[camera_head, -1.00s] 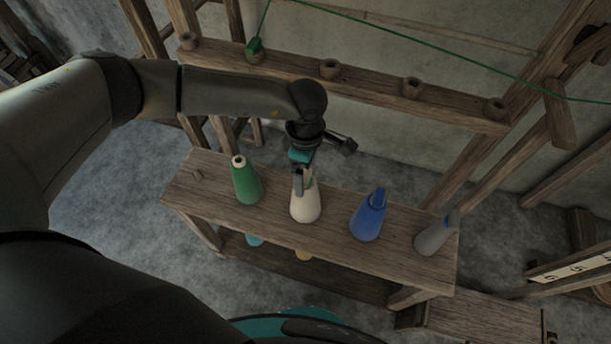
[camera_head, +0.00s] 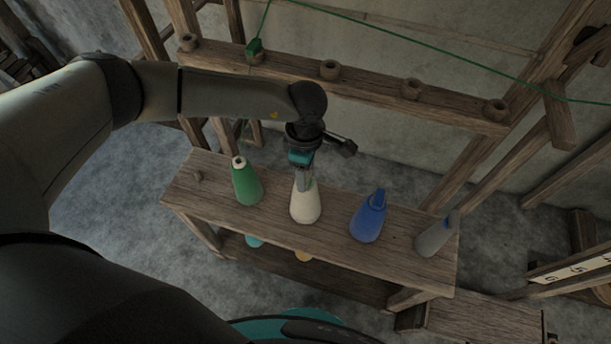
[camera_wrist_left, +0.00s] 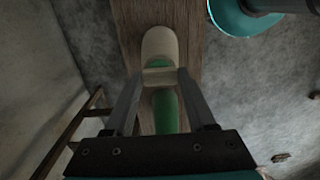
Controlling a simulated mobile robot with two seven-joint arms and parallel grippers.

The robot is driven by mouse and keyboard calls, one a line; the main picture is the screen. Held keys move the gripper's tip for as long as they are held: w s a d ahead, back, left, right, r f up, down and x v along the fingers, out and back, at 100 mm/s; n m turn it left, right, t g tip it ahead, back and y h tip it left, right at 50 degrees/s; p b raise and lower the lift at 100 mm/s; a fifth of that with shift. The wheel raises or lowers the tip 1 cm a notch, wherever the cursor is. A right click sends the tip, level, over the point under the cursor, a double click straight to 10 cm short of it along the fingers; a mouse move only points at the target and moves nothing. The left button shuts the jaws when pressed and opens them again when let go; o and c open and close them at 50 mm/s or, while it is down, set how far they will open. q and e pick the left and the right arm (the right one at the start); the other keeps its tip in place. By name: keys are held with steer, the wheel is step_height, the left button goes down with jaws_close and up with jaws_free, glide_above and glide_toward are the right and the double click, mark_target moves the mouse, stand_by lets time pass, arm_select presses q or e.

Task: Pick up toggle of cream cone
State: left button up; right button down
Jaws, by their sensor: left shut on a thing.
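The cream cone (camera_head: 305,208) stands upright on the wooden bench, between the green cone and the blue cone. My left gripper (camera_head: 305,182) comes down from above onto its top and is shut on the toggle there. In the left wrist view the cream cone (camera_wrist_left: 160,45) lies just beyond my fingertips, and the pale toggle (camera_wrist_left: 158,76) sits between them. In the head view the fingers mostly hide the toggle. I cannot tell whether it is clear of the cone. My right gripper is not in view.
On the bench (camera_head: 275,228) stand a green cone (camera_head: 246,184), a blue cone (camera_head: 369,218) and a grey cone (camera_head: 436,237). Behind is a wooden rail (camera_head: 370,92) with several round cups. A green toggle (camera_head: 254,46) with a taut green thread is at one cup.

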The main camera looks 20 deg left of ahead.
arm_select(q)
step_height(320, 180, up, 20)
steer(key=shift+p, duration=1.1)
